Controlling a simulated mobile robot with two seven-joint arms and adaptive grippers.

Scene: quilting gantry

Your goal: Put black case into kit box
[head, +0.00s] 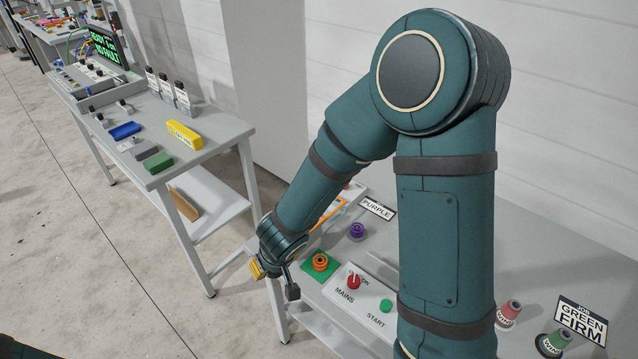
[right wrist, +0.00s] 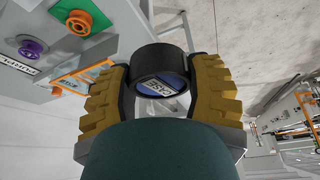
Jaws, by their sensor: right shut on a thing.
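The black case (right wrist: 165,60) is a short black cylinder with a blue and white label on the face toward the camera. My right gripper (right wrist: 158,72) has thick yellow fingers and is shut on the case, one finger on each side. In the head view my right gripper (head: 261,267) hangs over the left end of the grey bench, and the case cannot be made out there. I cannot surely identify the kit box. A white, orange-edged holder (head: 328,214) is partly hidden behind my right arm. My left gripper is not in view.
The bench holds an orange spool (head: 320,262) on a green pad, a purple spool (head: 357,230) and a MAINS panel (head: 351,296) with a red knob. Another table (head: 215,128) at left carries a yellow block (head: 185,134), bottles and small blocks. Open floor lies left.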

